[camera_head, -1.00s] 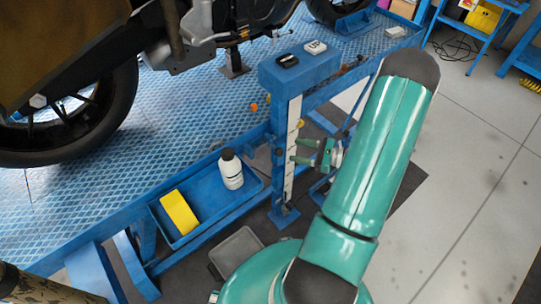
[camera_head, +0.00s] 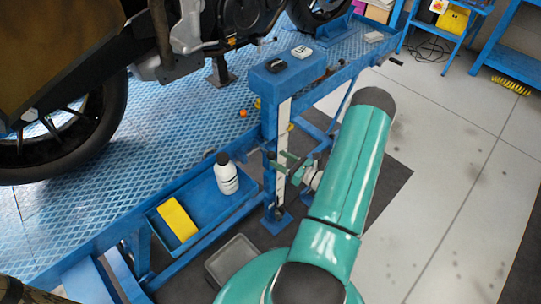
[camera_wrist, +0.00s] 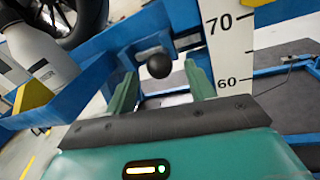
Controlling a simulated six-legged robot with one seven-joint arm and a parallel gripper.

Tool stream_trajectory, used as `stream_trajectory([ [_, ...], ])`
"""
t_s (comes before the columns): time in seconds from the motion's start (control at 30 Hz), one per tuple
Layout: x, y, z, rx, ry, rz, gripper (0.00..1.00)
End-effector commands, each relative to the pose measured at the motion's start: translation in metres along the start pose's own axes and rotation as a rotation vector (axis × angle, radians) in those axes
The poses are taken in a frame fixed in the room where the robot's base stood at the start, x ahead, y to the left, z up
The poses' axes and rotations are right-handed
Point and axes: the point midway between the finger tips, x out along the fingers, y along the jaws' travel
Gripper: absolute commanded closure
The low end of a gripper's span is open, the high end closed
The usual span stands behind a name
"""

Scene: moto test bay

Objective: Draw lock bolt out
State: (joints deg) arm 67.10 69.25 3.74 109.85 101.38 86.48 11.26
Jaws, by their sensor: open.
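The lock bolt shows in the wrist view as a black ball knob (camera_wrist: 159,66) on a short stem, in front of a blue frame part. My gripper (camera_wrist: 160,74) is open, with one green finger on each side of the knob in that picture. I cannot tell whether the fingers touch it or how deep it sits between them. In the head view my gripper (camera_head: 281,161) is beside the blue lift post with the white scale strip (camera_head: 283,135). The bolt's shaft is hidden.
The wrist view shows the scale (camera_wrist: 228,45) marked 70 and 60. A blue tray (camera_head: 203,208) on the lift's side holds a white bottle (camera_head: 227,178) and a yellow block (camera_head: 178,220). A motorcycle (camera_head: 150,60) stands on the blue platform (camera_head: 150,130).

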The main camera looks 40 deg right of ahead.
Motion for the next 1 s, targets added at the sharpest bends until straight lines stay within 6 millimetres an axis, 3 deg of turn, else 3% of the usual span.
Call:
stream_trajectory([
  [0.1, 0.023, 0.002, -0.001, 0.0, 0.001, 0.003, 0.46],
  [0.3, 0.045, 0.003, -0.001, -0.001, 0.002, 0.001, 0.46],
  [0.63, 0.049, 0.003, -0.001, 0.0, 0.001, 0.001, 0.46],
  [0.9, 0.049, 0.003, -0.001, -0.001, 0.001, 0.001, 0.99],
  [1.0, 0.049, 0.004, -0.001, 0.0, 0.001, 0.001, 1.0],
])
